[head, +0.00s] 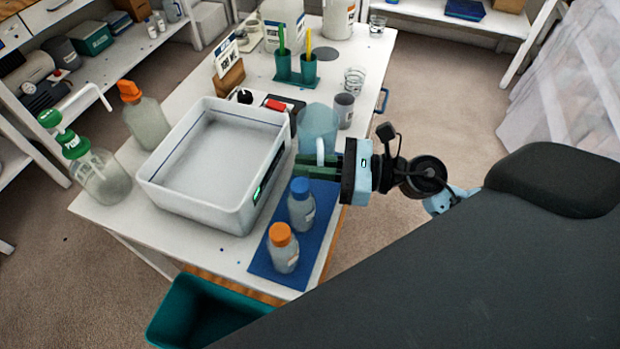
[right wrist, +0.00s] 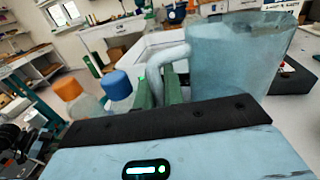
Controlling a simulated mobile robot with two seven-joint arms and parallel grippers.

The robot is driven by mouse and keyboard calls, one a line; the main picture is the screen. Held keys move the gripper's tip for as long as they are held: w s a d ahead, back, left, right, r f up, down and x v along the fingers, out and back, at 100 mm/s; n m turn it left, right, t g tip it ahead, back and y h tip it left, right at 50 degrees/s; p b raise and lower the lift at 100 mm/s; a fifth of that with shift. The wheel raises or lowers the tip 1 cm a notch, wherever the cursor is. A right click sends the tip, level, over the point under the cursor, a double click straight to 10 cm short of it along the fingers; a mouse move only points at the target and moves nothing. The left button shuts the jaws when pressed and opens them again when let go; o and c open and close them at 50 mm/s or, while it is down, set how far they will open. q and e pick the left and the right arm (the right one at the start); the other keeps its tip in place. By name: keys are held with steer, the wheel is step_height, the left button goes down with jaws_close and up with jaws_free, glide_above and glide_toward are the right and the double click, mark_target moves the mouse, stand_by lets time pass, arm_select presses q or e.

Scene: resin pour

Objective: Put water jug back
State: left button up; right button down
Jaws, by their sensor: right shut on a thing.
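The water jug (head: 318,121) is a translucent light blue jug with a pale handle. It stands out over the table's right part, beside the white tub, and looks upright. My right gripper (head: 318,163) is shut on its handle, reaching in from the right with green fingers. In the right wrist view the jug (right wrist: 238,62) fills the upper right, and the fingers (right wrist: 163,88) are around the handle. I cannot tell whether the jug's base touches the table. My left gripper is not in view.
A white tub (head: 165,190) stands left of the jug. A blue-capped bottle (head: 301,208) and an orange-capped bottle (head: 283,255) stand on a blue mat (head: 262,262) in front.

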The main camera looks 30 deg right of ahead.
steer(key=shift+f+b, duration=0.35)
steer(key=shift+f, duration=1.95)
steer(key=shift+f, duration=0.2)
steer(key=c, duration=2)
jaws_free()
steer(key=shift+o, duration=1.1)
